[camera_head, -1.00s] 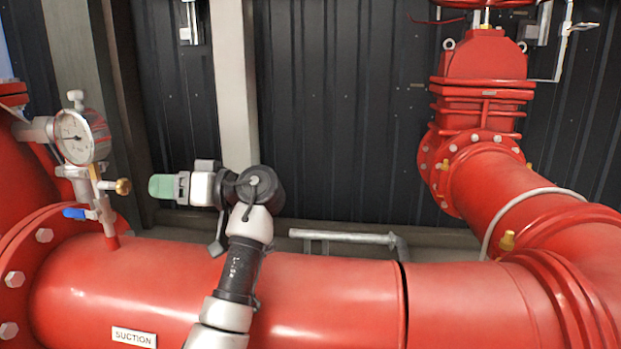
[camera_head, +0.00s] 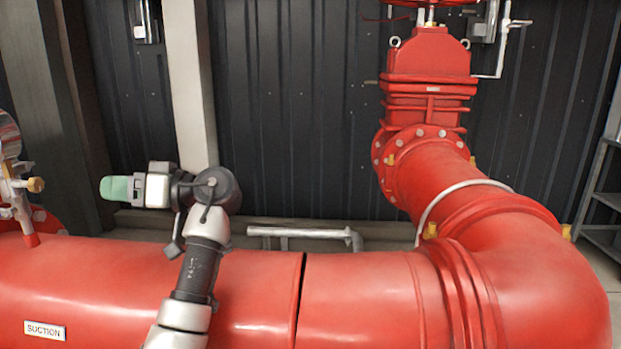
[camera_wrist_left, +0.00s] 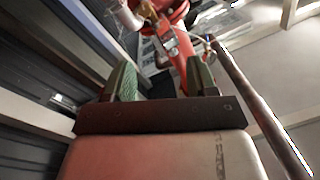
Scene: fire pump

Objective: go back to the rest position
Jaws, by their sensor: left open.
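My left gripper (camera_head: 116,189) with green fingers is raised at the left of the head view, pointing left, above and behind the red suction pipe as seen. Its arm comes up from the bottom of the view, in front of the pipe. In the left wrist view, my left gripper's two green fingers (camera_wrist_left: 160,80) stand apart with nothing held between them. My right gripper is not in view.
A red suction pipe (camera_head: 362,290) crosses the front and bends at the right toward a red valve (camera_head: 428,88). A gauge assembly (camera_head: 15,180) is cut off at the left edge. A metal shelf (camera_head: 602,200) stands at the right. A dark wall closes the back.

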